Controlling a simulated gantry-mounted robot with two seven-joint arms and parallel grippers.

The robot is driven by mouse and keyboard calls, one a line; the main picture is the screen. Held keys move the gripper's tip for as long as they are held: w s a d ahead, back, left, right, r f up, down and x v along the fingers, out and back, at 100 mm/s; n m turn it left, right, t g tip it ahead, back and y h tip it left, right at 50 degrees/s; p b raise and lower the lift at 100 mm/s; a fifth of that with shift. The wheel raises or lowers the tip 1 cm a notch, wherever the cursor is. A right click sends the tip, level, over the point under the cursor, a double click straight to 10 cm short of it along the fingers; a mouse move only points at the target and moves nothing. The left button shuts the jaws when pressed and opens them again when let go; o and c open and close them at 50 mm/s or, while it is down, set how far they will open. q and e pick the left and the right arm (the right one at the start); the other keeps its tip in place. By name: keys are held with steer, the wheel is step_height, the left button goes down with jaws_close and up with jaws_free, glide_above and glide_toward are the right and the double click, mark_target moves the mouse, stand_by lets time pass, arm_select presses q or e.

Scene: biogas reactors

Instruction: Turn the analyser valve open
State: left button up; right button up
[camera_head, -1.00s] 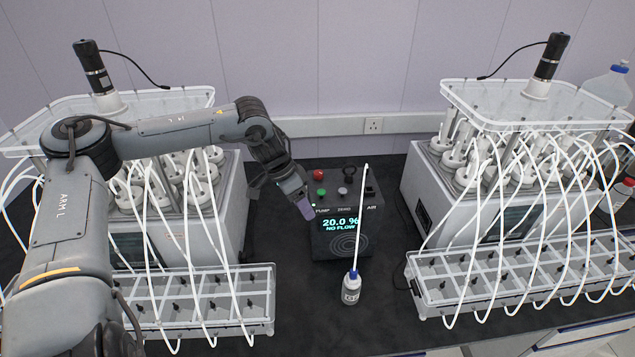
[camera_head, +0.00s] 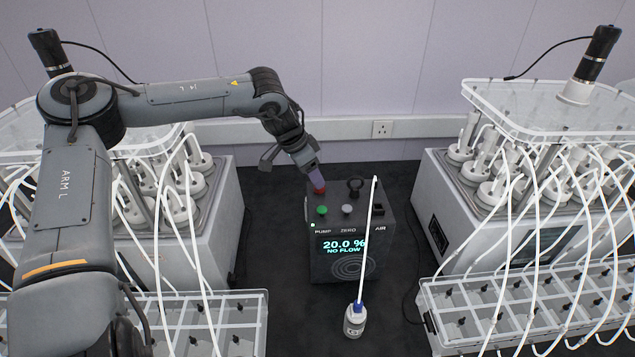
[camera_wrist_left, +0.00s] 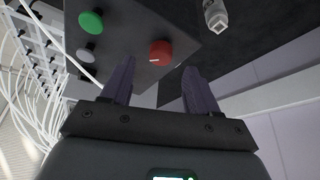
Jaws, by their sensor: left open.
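The analyser is a dark box (camera_head: 340,269) on the bench, its screen reading 20.0 % and NO FLOW. On its top is a red round knob (camera_head: 319,189), which I take as the valve, partly hidden by my gripper. In the left wrist view the red knob (camera_wrist_left: 161,53) shows a short white pointer mark and lies between and beyond my fingers. My left gripper (camera_head: 311,176) is above the knob, pointing down, its purple fingers open and empty. In the left wrist view the gripper (camera_wrist_left: 158,70) has a finger either side of the knob; contact cannot be told. My right gripper is out of view.
A green button (camera_head: 321,210) and a grey button (camera_head: 347,209) sit in front of the knob. A small bottle (camera_head: 355,320) with a tall white tube stands before the box. Reactor units with white tubes flank it left and right (camera_head: 480,228).

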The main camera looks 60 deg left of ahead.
arm_select(q)
steer(key=shift+x, duration=2.15)
steer(key=c, duration=1)
